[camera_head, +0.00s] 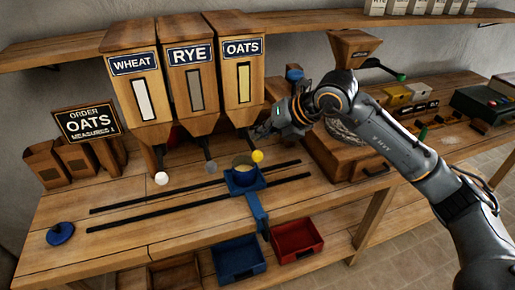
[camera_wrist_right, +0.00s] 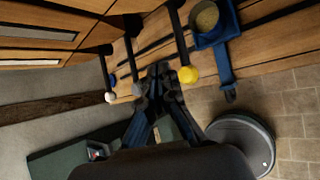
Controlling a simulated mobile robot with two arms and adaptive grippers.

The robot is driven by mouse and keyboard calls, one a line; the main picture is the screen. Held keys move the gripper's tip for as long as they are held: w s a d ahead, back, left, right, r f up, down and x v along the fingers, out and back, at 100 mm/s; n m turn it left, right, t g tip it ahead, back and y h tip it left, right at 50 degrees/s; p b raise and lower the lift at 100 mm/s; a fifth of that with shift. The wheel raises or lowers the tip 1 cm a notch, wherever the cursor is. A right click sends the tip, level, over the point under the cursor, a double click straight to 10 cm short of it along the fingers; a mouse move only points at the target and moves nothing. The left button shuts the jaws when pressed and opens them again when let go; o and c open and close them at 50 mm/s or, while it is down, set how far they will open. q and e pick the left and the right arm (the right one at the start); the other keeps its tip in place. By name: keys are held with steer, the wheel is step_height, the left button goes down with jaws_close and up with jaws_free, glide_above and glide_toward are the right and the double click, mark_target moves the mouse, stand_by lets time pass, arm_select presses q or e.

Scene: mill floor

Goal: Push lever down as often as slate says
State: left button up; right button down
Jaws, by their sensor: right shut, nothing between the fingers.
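The slate (camera_head: 86,123) at the left reads ORDER OATS, with a small line MEASURES that seems to end in 1. The oats bin (camera_head: 231,58) stands right of the wheat and rye bins. Its lever ends in a yellow knob (camera_head: 257,156), which also shows in the wrist view (camera_wrist_right: 188,75). My right gripper (camera_head: 262,131) is shut and empty, just above the yellow knob in the head view; in the wrist view its fingertips (camera_wrist_right: 158,72) lie just left of the knob. A blue cup (camera_head: 242,180) on the rails below the oats bin holds pale grain. My left gripper is out of view.
The rye lever's grey knob (camera_head: 211,167) and the wheat lever's white knob (camera_head: 161,178) are to the left. A blue bin (camera_head: 238,258) and a red bin (camera_head: 297,240) sit below the bench front. A wooden hopper (camera_head: 354,47) stands behind my right arm.

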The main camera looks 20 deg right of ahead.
steer(key=shift+r+p, duration=0.7)
steer(key=shift+r, duration=0.9)
